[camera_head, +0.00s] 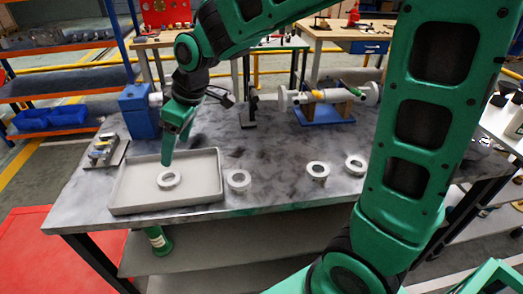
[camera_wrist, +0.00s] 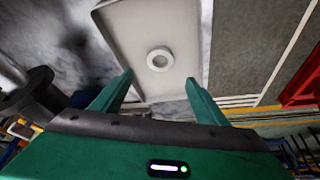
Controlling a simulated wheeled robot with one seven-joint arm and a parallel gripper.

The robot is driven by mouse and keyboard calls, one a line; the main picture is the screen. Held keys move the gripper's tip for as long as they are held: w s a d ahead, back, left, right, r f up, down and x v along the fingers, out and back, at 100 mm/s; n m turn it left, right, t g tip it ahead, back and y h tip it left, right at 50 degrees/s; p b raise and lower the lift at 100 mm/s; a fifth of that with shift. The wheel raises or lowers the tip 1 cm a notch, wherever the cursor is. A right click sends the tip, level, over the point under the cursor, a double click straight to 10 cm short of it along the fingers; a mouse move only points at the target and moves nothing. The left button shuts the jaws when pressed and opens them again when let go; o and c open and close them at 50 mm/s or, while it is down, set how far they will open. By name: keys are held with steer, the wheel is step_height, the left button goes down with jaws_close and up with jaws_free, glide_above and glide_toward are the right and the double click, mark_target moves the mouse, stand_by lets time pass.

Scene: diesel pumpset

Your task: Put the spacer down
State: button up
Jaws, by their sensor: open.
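A white ring-shaped spacer (camera_head: 168,180) lies flat in the shallow grey tray (camera_head: 212,187) at the left of the table. It also shows in the wrist view (camera_wrist: 160,59), inside the tray (camera_wrist: 187,88), ahead of the fingertips. My gripper (camera_head: 170,160) is above the tray, pointing down near the spacer. In the wrist view my gripper (camera_wrist: 158,82) has its two green fingers spread wide with nothing between them. The spacer appears apart from both fingers. The exact height of the fingertips above it is hard to tell.
Several similar rings stand on the table right of the tray, including one ring (camera_head: 238,180) close beside it. A shaft assembly (camera_head: 325,98) on a blue base is at the back.

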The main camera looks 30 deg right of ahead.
steer(key=s+d+m+h, duration=0.2)
steer(key=s+d+m, duration=0.25)
steer(key=d, duration=0.75)
steer(key=s+d+m+h, duration=0.1)
steer(key=s+d+m, duration=0.4)
steer(key=d, duration=0.6)
steer(key=s+d+f+m+g, duration=0.1)
steer(key=s+d+m, duration=0.2)
steer(key=s, duration=0.6)
steer(key=s+d+f+m+g, duration=0.1)
steer(key=s+d+m, duration=0.3)
steer(key=s, duration=0.5)
steer(key=shift+d+g, duration=0.5)
steer(key=shift+d, duration=0.75)
